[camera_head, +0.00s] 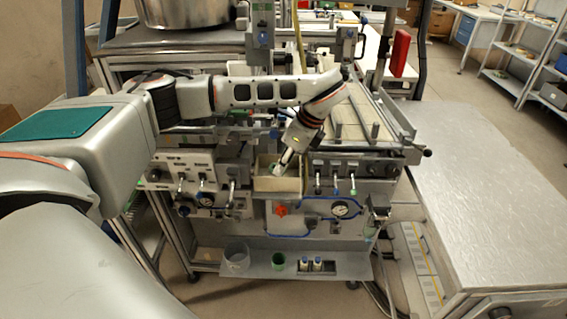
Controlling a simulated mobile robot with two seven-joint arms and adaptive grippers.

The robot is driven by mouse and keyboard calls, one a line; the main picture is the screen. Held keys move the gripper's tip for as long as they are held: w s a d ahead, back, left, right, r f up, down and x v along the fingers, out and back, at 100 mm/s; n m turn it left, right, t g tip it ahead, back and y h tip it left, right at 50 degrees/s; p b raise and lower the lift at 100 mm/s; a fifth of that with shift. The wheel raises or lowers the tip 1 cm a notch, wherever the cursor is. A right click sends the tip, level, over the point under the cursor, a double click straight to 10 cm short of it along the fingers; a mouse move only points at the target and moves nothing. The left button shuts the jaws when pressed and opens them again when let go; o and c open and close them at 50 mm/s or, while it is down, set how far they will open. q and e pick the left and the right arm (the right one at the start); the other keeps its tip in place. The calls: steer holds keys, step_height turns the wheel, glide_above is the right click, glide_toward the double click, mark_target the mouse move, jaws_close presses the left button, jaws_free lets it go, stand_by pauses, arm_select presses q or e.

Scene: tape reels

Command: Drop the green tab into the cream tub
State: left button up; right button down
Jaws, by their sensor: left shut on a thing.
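The cream tub (278,185) is an open box on the front of the machine, near the middle of the view. My left arm reaches in from the left, and its gripper (280,168) points down over the tub's opening. It is shut on the green tab (272,168), a small green patch at the fingertips. The fingers hide part of the tab. I cannot tell whether the tab touches the tub's inside. My right gripper is not in view.
Levers and knobs flank the tub, with a gauge (341,208) at lower right. A wide grey table (490,190) at right is bare.

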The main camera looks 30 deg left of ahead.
arm_select(q)
steer(key=shift+f, duration=0.1)
steer(key=o, duration=0.7)
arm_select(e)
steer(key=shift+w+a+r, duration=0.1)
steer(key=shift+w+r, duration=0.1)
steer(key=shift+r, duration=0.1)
